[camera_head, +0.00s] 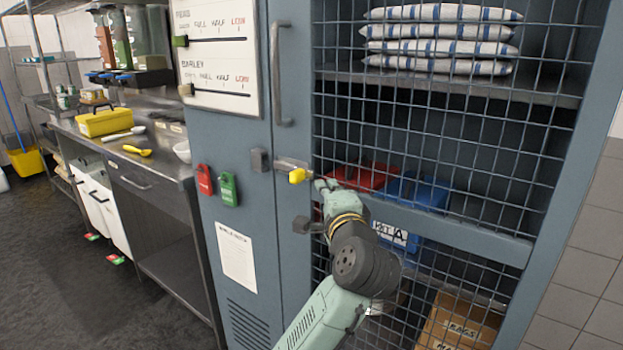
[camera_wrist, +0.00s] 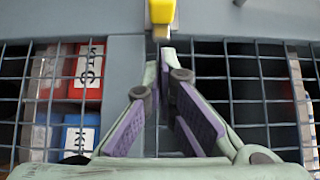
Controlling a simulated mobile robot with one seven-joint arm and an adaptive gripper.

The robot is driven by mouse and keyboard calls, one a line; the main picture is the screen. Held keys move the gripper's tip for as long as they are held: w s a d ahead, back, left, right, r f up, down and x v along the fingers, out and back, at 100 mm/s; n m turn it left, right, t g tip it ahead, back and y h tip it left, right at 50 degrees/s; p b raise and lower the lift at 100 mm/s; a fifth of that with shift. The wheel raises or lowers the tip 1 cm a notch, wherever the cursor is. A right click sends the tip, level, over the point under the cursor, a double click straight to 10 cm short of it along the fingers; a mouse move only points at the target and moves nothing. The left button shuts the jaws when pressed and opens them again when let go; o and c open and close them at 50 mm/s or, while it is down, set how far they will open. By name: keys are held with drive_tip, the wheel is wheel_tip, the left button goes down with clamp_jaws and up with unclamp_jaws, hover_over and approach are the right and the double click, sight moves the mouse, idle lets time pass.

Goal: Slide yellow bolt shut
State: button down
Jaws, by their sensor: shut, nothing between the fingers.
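The yellow bolt knob (camera_head: 297,175) sits on a metal bolt (camera_head: 290,163) at the edge between the blue-grey cabinet's solid panel and its mesh door. In the wrist view the yellow knob (camera_wrist: 162,13) is at the top centre, partly cut off by the frame. My gripper (camera_head: 322,184) is just right of the knob in the head view, in front of the mesh. In the wrist view its fingertips (camera_wrist: 168,56) are together and empty, just below the knob. I cannot tell whether they touch it.
A grey block (camera_head: 260,160) is fixed left of the bolt, and a dark latch piece (camera_head: 303,225) is below. A vertical handle (camera_head: 279,75) stands above. Red and green tags (camera_head: 229,188) hang left. Behind the mesh are a red bin (camera_head: 365,176) and a blue bin (camera_head: 418,192).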

sight(283, 169)
drive_tip(key=shift+w+a+r+p, duration=0.1)
drive_tip(key=shift+w+a+p, duration=0.1)
drive_tip(key=shift+w+a, duration=0.3)
drive_tip(key=shift+w+a+p, duration=0.2)
drive_tip(key=shift+w+a, duration=0.1)
drive_tip(key=shift+a, duration=0.35)
drive_tip(key=shift+w+a, duration=0.4)
drive_tip(key=shift+a, duration=0.1)
drive_tip(key=w+a, duration=0.1)
drive_tip(key=a, duration=0.1)
drive_tip(key=w+a, duration=0.1)
drive_tip(key=a, duration=0.1)
drive_tip(key=w+a, duration=0.1)
drive_tip(key=w, duration=0.1)
drive_tip(key=shift+w+a, duration=0.1)
drive_tip(key=shift+a, duration=0.3)
